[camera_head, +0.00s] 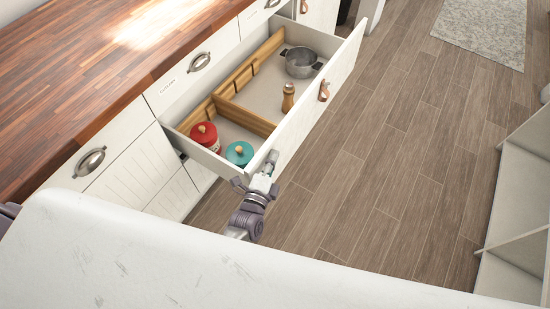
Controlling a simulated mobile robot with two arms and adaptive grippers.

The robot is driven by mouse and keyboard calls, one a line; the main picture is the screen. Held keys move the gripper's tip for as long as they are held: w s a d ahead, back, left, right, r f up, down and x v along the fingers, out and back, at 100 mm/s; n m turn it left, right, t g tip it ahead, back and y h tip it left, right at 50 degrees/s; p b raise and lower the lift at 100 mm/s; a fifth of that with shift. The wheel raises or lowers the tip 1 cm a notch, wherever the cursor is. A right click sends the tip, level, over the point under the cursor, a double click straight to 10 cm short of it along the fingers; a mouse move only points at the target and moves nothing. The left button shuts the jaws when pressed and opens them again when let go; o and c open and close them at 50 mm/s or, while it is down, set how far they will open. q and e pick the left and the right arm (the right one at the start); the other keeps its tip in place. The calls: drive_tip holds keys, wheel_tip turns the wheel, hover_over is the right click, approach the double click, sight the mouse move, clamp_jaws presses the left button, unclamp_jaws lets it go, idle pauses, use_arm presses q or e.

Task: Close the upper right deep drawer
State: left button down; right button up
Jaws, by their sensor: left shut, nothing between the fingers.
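The deep drawer (318,108) stands pulled well out from the white cabinet, its front panel facing right with a brown leather handle (324,91). Inside are a grey pot (301,62), a wooden mill (288,98), a red-lidded pot (205,136), a teal-lidded pot (239,153) and wooden dividers (246,118). My left gripper (268,166) is shut and empty at the near end of the drawer front. It overlaps that corner in the picture; I cannot tell whether it touches. My right gripper is not in view.
A wooden countertop (90,70) runs above the cabinet at the left. Other drawers with metal handles (199,62) are shut. Wood floor (365,180) is clear to the right, with a rug (485,28) farther off and a white shelf (515,215) at the right edge.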

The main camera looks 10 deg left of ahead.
use_arm(q)
drive_tip(key=w+a, duration=0.1)
drive_tip(key=a, duration=0.2)
drive_tip(key=w+a, duration=0.1)
drive_tip(key=a, duration=0.3)
drive_tip(key=w+a, duration=0.1)
drive_tip(key=a, duration=0.2)
drive_tip(key=shift+w+a, duration=0.15)
drive_tip(key=shift+w+a+b, duration=0.65)
drive_tip(key=shift+w+a, duration=0.15)
drive_tip(key=shift+a, duration=1.6)
drive_tip(key=shift+w+a+b, duration=0.7)
drive_tip(key=shift+w+a, duration=0.05)
drive_tip(key=shift+a, duration=1.65)
drive_tip(key=shift+w+a+b, duration=0.65)
drive_tip(key=shift+w+a, duration=0.15)
drive_tip(key=shift+a, duration=1.6)
